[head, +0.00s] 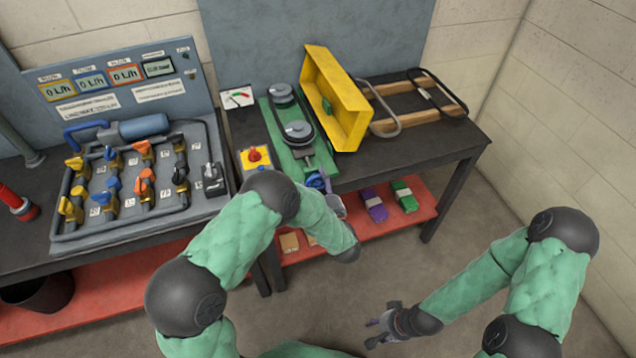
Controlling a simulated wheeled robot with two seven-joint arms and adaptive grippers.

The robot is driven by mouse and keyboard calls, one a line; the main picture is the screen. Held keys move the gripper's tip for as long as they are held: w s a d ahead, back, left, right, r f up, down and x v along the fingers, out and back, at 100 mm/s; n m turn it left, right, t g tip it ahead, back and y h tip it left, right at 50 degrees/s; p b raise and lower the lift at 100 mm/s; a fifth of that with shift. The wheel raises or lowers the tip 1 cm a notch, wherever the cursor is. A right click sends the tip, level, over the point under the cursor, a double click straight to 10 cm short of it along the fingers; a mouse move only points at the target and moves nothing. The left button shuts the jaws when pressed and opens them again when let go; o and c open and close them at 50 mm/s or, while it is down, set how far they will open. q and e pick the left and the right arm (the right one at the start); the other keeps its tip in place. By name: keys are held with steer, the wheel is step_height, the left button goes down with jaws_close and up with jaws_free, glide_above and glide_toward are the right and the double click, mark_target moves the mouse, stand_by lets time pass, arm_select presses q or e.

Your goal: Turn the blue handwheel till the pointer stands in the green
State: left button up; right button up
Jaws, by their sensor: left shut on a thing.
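The blue handwheel (315,181) sits at the near end of the green belt-drive base (291,150), at the front edge of the right-hand table. My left gripper (324,190) is at the handwheel and shut on it; my forearm and the gripper hide part of it. The gauge (238,97) is a white dial with a green and a red mark, standing behind and to the left of the drive. Its pointer is too small to read surely. My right gripper (380,325) is open and empty, low over the floor in front of the table.
A yellow guard (336,98) stands tilted beside the belt and pulleys. A red knob on a yellow box (254,157) is to the left. Black belts and a wooden frame (420,100) lie at right. The valve panel (140,185) fills the left table.

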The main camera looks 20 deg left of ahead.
arm_select(q)
steer(key=o, duration=0.9)
steer(key=shift+c, duration=0.2)
